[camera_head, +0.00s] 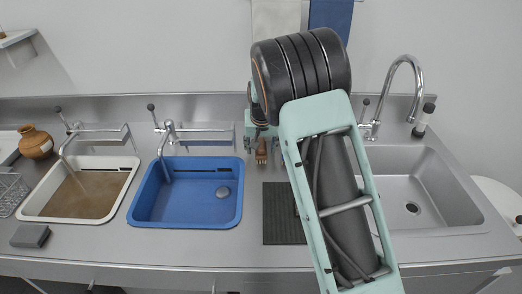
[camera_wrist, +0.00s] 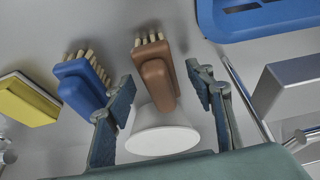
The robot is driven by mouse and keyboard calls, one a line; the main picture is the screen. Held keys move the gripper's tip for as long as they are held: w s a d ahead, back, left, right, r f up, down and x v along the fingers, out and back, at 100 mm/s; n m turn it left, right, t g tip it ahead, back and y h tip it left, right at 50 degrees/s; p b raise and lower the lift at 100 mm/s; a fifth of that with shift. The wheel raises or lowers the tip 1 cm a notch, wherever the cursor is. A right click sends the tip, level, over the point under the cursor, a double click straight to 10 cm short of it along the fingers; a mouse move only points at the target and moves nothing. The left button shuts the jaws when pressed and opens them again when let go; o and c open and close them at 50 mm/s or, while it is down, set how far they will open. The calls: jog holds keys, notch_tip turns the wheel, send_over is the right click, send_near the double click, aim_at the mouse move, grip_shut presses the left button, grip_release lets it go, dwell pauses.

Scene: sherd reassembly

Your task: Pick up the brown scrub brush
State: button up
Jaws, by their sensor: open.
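The brown scrub brush (camera_wrist: 156,80) shows in the wrist view with pale bristle tufts at its far end. It lies between the two spread fingers of my gripper (camera_wrist: 161,80), with a gap visible on each side. A white, round, flared piece (camera_wrist: 162,138) shows at its near end; I cannot tell whether they are joined. In the head view a small part of the brown brush (camera_head: 261,158) shows just below my gripper (camera_head: 259,140), near the back of the counter. My arm hides much of that area. My gripper is open and holds nothing.
A blue brush (camera_wrist: 80,86) stands close left of my left finger, with a yellow sponge (camera_wrist: 26,102) beyond. The blue basin (camera_head: 187,211) is left of my gripper. A dark ribbed mat (camera_head: 283,225) lies in front, and a steel sink (camera_head: 412,190) is right.

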jog(key=shift+w+f, duration=0.2)
jog(key=shift+f, duration=0.25)
jog(key=c, duration=1.3)
jog(key=shift+r, duration=0.15)
jog(key=shift+r, duration=0.25)
jog(key=v, duration=0.3)
jog(key=shift+w+a+r, duration=0.1)
jog(key=shift+w, duration=0.2)
jog(key=shift+s+a+r+b, duration=0.2)
jog(key=shift+s+r, duration=1.35)
jog(key=shift+s, duration=0.7)
jog(key=shift+s+a+r+b, duration=0.1)
jog(key=shift+s+a+r, duration=0.1)
jog(key=shift+s+r, duration=1.7)
jog(key=shift+s+a+r+b, duration=0.1)
jog(key=shift+s+a+r, duration=0.15)
jog(key=shift+s+r, duration=1.65)
